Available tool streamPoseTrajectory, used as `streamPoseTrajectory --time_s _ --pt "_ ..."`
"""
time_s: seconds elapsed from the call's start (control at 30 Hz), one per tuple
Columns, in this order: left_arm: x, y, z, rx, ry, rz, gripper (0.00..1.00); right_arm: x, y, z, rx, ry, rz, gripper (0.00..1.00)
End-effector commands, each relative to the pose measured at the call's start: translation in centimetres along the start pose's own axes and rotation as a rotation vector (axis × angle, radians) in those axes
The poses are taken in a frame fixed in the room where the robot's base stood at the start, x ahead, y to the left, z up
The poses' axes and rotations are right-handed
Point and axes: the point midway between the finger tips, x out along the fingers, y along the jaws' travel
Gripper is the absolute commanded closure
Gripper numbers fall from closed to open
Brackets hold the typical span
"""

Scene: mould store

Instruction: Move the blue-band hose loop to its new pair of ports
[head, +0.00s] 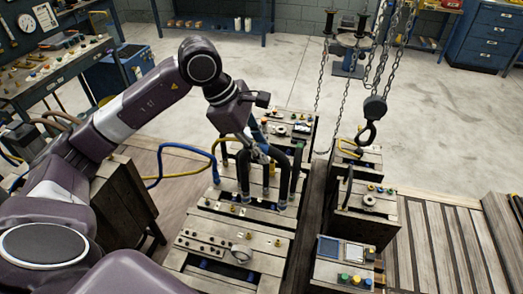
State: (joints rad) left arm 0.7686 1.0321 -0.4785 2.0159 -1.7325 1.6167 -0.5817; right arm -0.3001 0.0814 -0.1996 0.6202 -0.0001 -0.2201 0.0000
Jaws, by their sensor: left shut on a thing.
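My left gripper (260,154) reaches in from the left over the wooden mould block and is shut on a black hose loop (243,178). The gripper hides part of this loop, and I cannot make out its band clearly. Other black hose legs (296,172) stand close by on the same block, near yellow fittings. Small ports (232,208) show on the lower front of the block. My right gripper is not in view.
A blue hose (168,146) and a yellow hose run left from the block. Chains with a black hook (368,132) hang over the second wooden block (352,222) on the right. A dark gap separates the blocks. A workbench (60,70) stands at the left.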

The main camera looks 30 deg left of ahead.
Motion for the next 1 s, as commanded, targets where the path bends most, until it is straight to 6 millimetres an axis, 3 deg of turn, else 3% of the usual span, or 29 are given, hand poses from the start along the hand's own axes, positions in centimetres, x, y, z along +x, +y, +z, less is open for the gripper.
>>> streamPoseTrajectory --time_s 1.0 --pt "-7.8 1.7 3.2 0.0 -0.002 0.003 1.0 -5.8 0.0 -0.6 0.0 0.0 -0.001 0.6"
